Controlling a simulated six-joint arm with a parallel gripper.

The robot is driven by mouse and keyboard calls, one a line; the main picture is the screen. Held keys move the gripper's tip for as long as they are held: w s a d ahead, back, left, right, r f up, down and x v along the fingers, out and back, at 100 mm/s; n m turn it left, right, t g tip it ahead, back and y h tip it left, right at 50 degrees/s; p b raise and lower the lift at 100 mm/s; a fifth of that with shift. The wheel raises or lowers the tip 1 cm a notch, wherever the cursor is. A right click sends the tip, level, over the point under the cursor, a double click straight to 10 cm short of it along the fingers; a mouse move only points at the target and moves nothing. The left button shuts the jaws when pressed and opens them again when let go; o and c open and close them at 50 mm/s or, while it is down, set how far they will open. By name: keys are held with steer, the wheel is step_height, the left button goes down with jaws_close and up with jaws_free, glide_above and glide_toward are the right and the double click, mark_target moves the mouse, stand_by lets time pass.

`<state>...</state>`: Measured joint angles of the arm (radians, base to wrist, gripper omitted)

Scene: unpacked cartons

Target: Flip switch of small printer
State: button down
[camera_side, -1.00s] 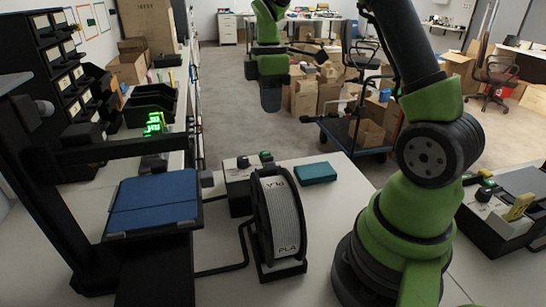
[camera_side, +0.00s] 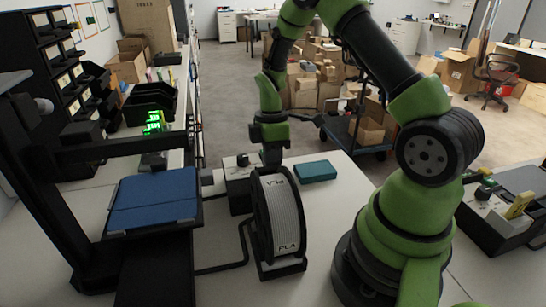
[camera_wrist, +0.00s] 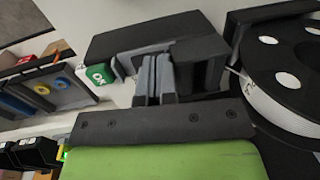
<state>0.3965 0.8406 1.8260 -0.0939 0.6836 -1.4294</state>
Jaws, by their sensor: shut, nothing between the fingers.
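The small printer stands at the left of the side view, with a black frame and a blue bed (camera_side: 152,200). A dark box with a pale top and a black knob (camera_side: 241,165) stands between it and the spool; a black cable runs along the table near it. My gripper (camera_side: 272,158) points down at the right end of this box, and its tip hides part of it. In the wrist view my gripper's grey fingers (camera_wrist: 154,78) are together and empty, near a dark box-like body and beside a green piece marked OK (camera_wrist: 98,74). I cannot tell whether the fingers touch anything.
A black and white filament spool (camera_side: 281,222) stands close in front of my gripper; it also shows in the wrist view (camera_wrist: 285,72). A teal box (camera_side: 315,172) lies to the right. Another control box with a yellow lever (camera_side: 519,205) stands at far right. Table between is mostly clear.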

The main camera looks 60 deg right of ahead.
steer(key=shift+s+a+f, duration=0.1)
steer(key=shift+f, duration=0.15)
stand_by(0.3)
steer(key=shift+w+d+r, duration=0.2)
steer(key=shift+w+d, duration=0.4)
steer(key=shift+d, duration=0.05)
steer(key=shift+r, duration=0.1)
step_height(320, 180, up, 14)
steer(key=w+d, duration=0.1)
stand_by(0.3)
steer(key=shift+w, duration=0.1)
